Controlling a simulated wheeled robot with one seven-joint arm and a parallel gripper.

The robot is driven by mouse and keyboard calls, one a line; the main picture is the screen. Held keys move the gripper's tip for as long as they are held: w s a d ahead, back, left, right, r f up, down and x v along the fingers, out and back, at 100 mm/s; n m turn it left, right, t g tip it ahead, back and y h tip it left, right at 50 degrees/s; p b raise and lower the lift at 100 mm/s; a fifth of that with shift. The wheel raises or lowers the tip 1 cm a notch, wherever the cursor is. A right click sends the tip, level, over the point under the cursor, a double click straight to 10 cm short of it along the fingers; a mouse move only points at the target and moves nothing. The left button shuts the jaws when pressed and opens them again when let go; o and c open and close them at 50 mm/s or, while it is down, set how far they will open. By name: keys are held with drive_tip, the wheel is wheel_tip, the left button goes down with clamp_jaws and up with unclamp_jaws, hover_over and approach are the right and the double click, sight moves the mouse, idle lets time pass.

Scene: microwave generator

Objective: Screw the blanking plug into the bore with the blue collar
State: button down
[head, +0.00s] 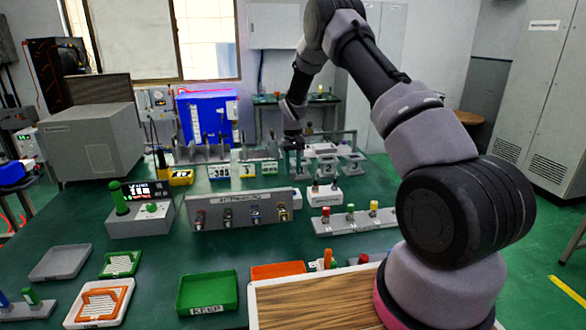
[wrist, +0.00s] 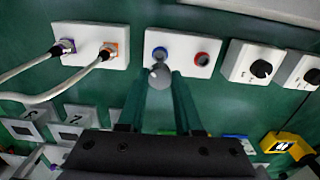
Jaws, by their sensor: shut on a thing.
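In the wrist view, a white plate carries two bores, one with a blue collar (wrist: 159,53) and one with a red collar (wrist: 202,59) to its right. My gripper (wrist: 161,80) is shut on the grey, round-ended blanking plug (wrist: 159,76). The plug is just below the blue collar in the picture, close to it. I cannot tell whether it touches the collar or is lined up with the bore. In the head view my gripper (head: 294,143) is over the back of the green table; the plug and the collars cannot be made out there.
Left of the bores, a white plate (wrist: 88,45) holds two plugged cables (wrist: 82,67). To the right are black knobs on white blocks (wrist: 254,63). In the head view, trays (head: 208,292) and racks with several coloured pieces (head: 352,218) fill the table's front and middle.

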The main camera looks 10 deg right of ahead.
sight(293, 176)
drive_tip(key=shift+f, duration=2.55)
drive_tip(key=shift+f, duration=0.45)
drive_tip(key=c, duration=0.5)
unclamp_jaws()
wheel_tip(293, 176, up, 11)
drive_tip(key=shift+f, duration=0.15)
